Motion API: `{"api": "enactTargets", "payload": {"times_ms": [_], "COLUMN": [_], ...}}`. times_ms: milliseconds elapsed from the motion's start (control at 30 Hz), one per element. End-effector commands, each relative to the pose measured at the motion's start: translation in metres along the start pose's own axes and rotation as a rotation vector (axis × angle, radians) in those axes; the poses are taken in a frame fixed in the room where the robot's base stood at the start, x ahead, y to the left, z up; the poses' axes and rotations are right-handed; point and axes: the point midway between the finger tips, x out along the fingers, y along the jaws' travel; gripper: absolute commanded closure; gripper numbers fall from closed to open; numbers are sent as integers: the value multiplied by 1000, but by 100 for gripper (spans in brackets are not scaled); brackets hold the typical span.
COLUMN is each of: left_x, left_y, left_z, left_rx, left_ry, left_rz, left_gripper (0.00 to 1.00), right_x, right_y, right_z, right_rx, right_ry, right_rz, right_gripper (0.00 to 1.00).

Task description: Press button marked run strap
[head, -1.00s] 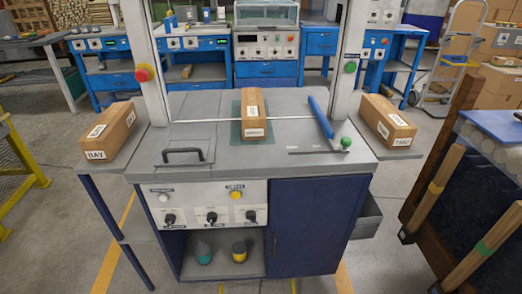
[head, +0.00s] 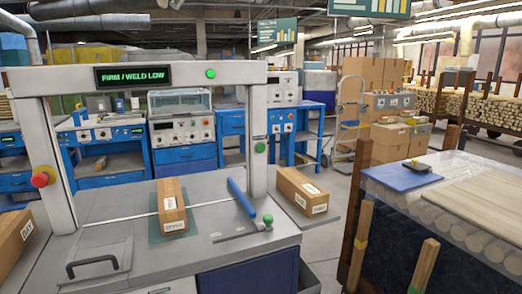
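A strapping machine stands at the left, with a white arch (head: 160,75) over its grey top (head: 120,205). The arch's display (head: 131,76) reads "FIRM / WELD LOW", with a green round light or button (head: 211,73) to its right. A green button (head: 260,147) is on the right post and a red button (head: 42,177) on the left post. I cannot read a "run strap" mark on any of them. The front panel is almost wholly cut off below. A cardboard box (head: 172,208) lies on a green patch under the arch. Neither gripper is in view.
A blue bar (head: 241,197) and a green-knobbed lever (head: 267,220) are on the machine top, with a black handle (head: 93,266) at front left. Boxes lie on the left (head: 14,237) and right (head: 301,190) side shelves. A wood-laden rack (head: 470,200) stands at right.

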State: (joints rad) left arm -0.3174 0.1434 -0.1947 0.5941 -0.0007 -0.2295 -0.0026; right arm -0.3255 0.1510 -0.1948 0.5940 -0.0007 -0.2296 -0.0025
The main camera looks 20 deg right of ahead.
Motion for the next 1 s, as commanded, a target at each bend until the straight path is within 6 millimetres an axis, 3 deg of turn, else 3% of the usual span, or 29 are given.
{"api": "enactTargets", "payload": {"times_ms": [33, 67, 400, 1000], "left_x": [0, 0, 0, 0], "left_y": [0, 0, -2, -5], "left_z": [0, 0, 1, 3], "left_rx": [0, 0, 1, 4], "left_ry": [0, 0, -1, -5], "left_rz": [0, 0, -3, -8], "left_gripper": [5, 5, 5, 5], "right_x": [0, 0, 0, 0], "right_y": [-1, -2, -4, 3], "right_z": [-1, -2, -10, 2], "right_rx": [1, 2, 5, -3], "right_ry": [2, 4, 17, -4], "right_rz": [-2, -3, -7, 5], "right_gripper": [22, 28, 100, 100]}}
